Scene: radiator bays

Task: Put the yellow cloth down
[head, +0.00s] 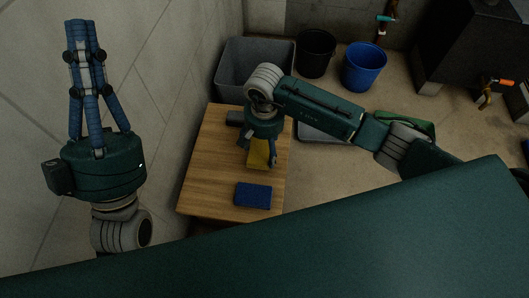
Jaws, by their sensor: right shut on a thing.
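The yellow cloth (259,155) hangs from my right gripper (265,153) in the head view, over the wooden table. The gripper points down and is shut on the cloth, hiding part of it. I cannot tell whether the cloth's lower edge touches the table. My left gripper (84,27) points up at the far left, in front of the wall and far from the cloth. Its fingers come together at the tips, and it holds nothing.
The wooden table (208,170) carries a folded blue cloth (253,196) near its front edge and a dark object (235,117) further back. Behind stand a grey bin (229,75), a black bucket (316,54) and a blue bucket (363,69). The table's left part is clear.

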